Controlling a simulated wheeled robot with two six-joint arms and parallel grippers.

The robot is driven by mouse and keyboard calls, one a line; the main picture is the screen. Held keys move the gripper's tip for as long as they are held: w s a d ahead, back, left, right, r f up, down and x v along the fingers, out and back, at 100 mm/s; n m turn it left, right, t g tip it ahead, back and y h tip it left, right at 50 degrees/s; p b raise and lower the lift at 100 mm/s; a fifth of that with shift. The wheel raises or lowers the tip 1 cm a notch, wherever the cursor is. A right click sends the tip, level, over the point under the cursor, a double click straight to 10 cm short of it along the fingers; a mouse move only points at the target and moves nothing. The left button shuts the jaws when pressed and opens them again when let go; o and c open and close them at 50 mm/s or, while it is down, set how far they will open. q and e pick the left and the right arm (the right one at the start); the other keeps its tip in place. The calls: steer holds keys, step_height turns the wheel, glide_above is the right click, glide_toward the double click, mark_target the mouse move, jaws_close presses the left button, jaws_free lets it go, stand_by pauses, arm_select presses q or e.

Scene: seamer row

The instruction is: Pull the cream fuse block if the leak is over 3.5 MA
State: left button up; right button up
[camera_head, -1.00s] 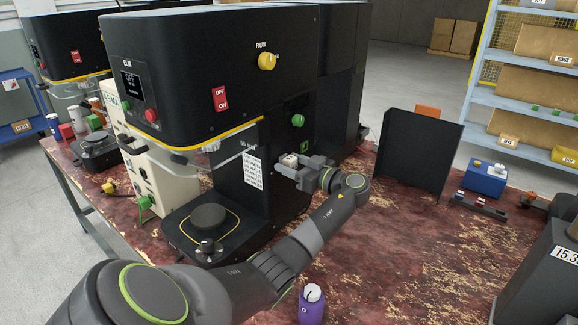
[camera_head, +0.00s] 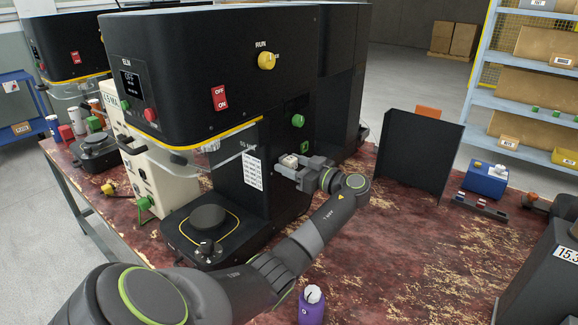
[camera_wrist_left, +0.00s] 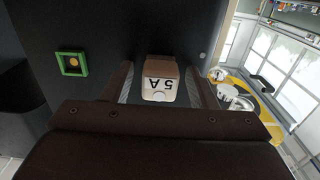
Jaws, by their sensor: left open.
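The cream fuse block (camera_head: 289,160) sits at the side of the black seamer (camera_head: 215,60). In the left wrist view the block (camera_wrist_left: 160,84) carries the mark "5 A", upside down. My left gripper (camera_head: 295,166) is at the block. Its fingers (camera_wrist_left: 160,92) stand open on either side of the block, with a narrow gap visible at each side. A cream meter box (camera_head: 150,160) stands behind the seamer's left edge. My right gripper is not in view.
A green square button (camera_wrist_left: 72,63) is on the panel beside the block. A purple bottle (camera_head: 311,305) stands near the front edge of the red worn table (camera_head: 400,255). A black screen (camera_head: 417,150) stands to the right. The table between them is mostly clear.

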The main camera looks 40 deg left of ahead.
mark_target(295, 166)
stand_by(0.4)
arm_select(q)
steer(key=shift+b, duration=0.45)
jaws_close()
steer(key=shift+d, duration=0.15)
steer(key=shift+w+d, duration=0.1)
steer(key=shift+d, duration=0.35)
steer(key=shift+w+d+b, duration=0.15)
steer(key=shift+d+b, duration=0.25)
steer(key=shift+d, duration=0.8)
steer(key=shift+w+d+b, duration=0.1)
steer(key=shift+d+b, duration=0.25)
steer(key=shift+d, duration=0.85)
